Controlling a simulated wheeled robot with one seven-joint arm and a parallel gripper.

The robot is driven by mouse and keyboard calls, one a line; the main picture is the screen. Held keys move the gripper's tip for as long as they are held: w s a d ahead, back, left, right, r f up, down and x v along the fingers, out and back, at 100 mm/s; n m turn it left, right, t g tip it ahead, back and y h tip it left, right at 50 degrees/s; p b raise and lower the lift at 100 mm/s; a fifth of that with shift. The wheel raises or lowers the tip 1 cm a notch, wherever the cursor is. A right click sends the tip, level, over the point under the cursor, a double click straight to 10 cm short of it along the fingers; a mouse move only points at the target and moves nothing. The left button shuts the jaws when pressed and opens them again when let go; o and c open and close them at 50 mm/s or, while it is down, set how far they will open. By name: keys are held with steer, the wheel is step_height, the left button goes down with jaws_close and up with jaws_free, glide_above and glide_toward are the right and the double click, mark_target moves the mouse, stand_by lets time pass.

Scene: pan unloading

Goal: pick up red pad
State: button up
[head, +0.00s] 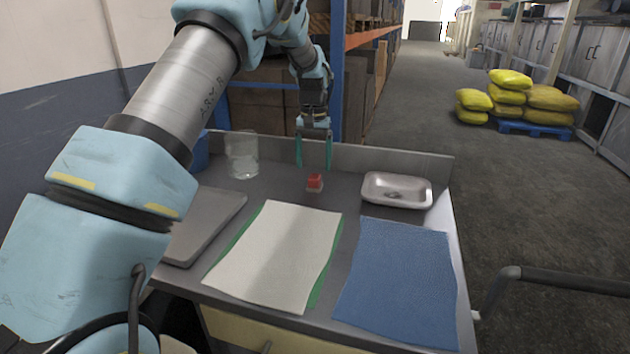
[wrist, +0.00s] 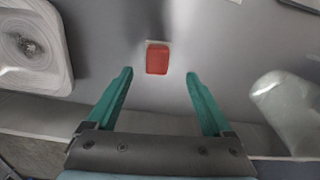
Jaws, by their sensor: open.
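The red pad (head: 315,181) is a small red block with a pale base edge, lying on the grey worktop near its back. In the wrist view the red pad (wrist: 157,58) shows just beyond my fingertips, centred between them. My gripper (head: 314,160) hangs above the worktop behind the pad, fingers pointing down. In the wrist view my gripper (wrist: 160,74) has its two green fingers wide apart with nothing between them.
A white cloth (head: 270,250) and a blue cloth (head: 400,280) lie in front. A grey slab (head: 205,225) is at left. A raised ledge (head: 400,160) runs along the back.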

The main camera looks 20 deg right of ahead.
mark_target(315, 175)
steer(key=shift+s+d+f+p, duration=0.1)
steer(key=shift+f+p, duration=0.6)
steer(key=shift+f, duration=0.65)
steer(key=shift+s+f+p, duration=0.1)
steer(key=shift+f+p, duration=0.55)
steer(key=shift+f, duration=0.65)
jaws_close()
steer(key=shift+r, duration=0.15)
step_height(315, 175, up, 10)
steer(key=b, duration=0.3)
